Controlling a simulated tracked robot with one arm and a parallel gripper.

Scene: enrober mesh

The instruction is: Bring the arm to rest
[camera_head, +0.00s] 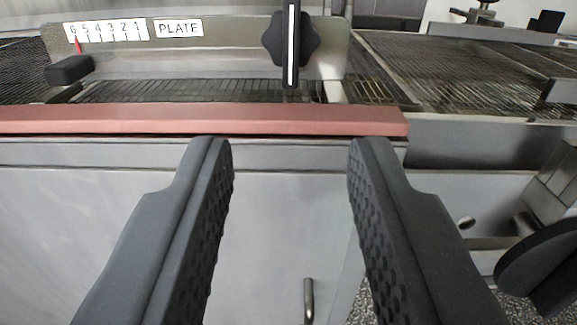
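My gripper (290,145) is in the lower middle of the view. Its two dark fingers with textured inner pads stand wide apart. Nothing is between them. Behind and beyond the fingers is the front of the machine, with a grey metal panel (275,215) below a reddish bar (200,120). The fingertips appear just below the bar in the picture; whether they touch it, I cannot tell.
A metal plate (225,60) carries a numbered scale (107,30), a "PLATE" label (179,27), a red pointer, a black lever (69,69) and a black knob (291,40). Wire mesh (450,70) lies behind. A dark round handwheel (540,265) is at lower right, a small handle (308,300) below.

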